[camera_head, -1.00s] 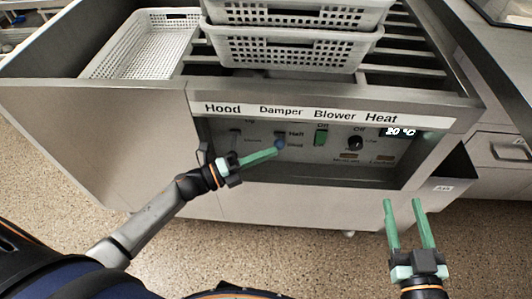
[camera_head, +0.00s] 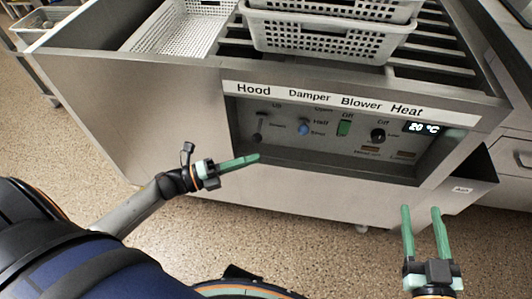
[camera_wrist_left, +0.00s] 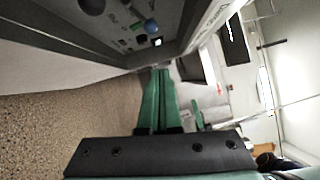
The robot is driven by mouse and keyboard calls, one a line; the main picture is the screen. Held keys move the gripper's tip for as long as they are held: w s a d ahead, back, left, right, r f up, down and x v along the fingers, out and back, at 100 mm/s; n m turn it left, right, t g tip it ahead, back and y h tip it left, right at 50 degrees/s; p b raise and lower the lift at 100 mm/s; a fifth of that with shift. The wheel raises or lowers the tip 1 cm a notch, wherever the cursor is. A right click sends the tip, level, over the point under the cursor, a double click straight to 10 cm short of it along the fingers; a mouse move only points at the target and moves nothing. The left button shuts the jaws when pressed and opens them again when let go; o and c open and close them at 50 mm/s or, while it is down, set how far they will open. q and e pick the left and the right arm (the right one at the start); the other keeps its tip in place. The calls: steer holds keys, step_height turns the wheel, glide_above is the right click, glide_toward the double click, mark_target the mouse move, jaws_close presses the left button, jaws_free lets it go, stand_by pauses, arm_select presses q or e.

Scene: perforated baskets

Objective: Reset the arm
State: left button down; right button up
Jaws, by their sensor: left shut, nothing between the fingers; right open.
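My left gripper (camera_head: 240,163) is shut and empty, in front of the machine's front panel at its lower left, apart from the controls. In the left wrist view its green fingers (camera_wrist_left: 157,100) lie together. My right gripper (camera_head: 422,222) is open and empty at the lower right, its two green fingers pointing up in the picture. The control panel (camera_head: 330,150) carries a blue damper knob (camera_head: 304,127), a green blower switch (camera_head: 344,128), a black heat knob (camera_head: 378,135) and a display (camera_head: 424,128) reading 20 °C. The blue knob also shows in the left wrist view (camera_wrist_left: 151,26).
White perforated baskets (camera_head: 325,42) are stacked on the machine's slatted top, and another basket (camera_head: 180,30) sits in the bay at left. A grey bin (camera_head: 470,185) labelled Ash stands at right. The speckled floor (camera_head: 290,230) before the machine is clear.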

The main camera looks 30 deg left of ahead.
arm_select(q)
steer(key=shift+s+a, duration=0.3)
steer(key=shift+a, duration=0.05)
arm_select(e)
steer(key=shift+f, duration=0.25)
steer(key=shift+s, duration=0.15)
arm_select(q)
steer(key=s+d+r+n+t+y, duration=0.15)
steer(key=d+r+n+y, duration=0.3)
steer(key=n, duration=0.75)
steer(key=s+d+r+n+t+y, duration=0.15)
steer(key=d+r+n+y, duration=0.3)
steer(key=n, duration=0.85)
steer(key=s+a+f+n+g+y+p, duration=0.2)
steer(key=s+g+p, duration=0.5)
steer(key=p, duration=1.5)
steer(key=shift+s, duration=0.95)
arm_select(e)
steer(key=s+d+f+m+g+h, duration=0.1)
steer(key=s+d+m+g+h, duration=0.1)
steer(key=s+g, duration=0.5)
steer(key=shift+s+f+m+g+h, duration=0.3)
steer(key=shift+s+m+h, duration=0.2)
steer(key=shift+s, duration=0.55)
